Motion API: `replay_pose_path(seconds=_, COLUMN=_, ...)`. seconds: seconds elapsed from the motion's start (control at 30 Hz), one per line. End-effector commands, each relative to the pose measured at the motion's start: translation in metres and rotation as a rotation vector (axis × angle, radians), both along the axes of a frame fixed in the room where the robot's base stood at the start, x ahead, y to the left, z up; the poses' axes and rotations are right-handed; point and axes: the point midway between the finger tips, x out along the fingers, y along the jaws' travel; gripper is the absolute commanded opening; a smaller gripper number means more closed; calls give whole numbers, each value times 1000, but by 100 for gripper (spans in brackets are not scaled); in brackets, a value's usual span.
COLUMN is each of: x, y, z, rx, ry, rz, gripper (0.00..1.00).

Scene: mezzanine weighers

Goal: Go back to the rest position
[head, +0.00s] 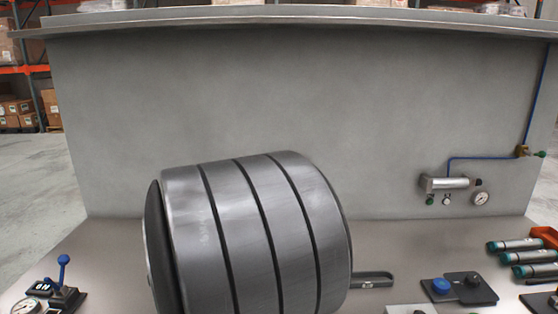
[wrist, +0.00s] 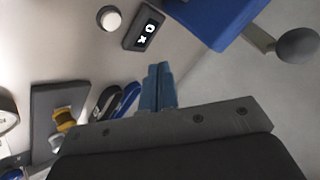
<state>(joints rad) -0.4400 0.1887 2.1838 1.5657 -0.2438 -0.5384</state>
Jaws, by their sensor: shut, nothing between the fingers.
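My gripper (wrist: 158,88) shows in the wrist view with its two blue fingers together and nothing between them. It is over the steel bench, and I see no object touching the fingertips. In the head view my gripper is not visible. No marker of a rest position shows in either view.
The bench (head: 110,245) has a blue-handled lever (head: 63,270) at left. At right are a blue button (head: 440,286), teal-ended cylinders (head: 515,244) and an orange tray (head: 545,236). A grey panel (head: 250,90) stands behind. The middle of the bench is largely hidden.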

Motion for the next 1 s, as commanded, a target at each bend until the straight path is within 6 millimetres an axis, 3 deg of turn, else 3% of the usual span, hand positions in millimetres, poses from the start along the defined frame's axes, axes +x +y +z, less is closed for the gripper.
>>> replay_pose_path(seconds=0.37, x=0, y=0, z=-6, rx=-1, ry=1, rz=1, gripper=0)
replay_pose_path(seconds=1.0, x=0, y=0, z=-40, rx=-1, ry=1, rz=-1, gripper=0)
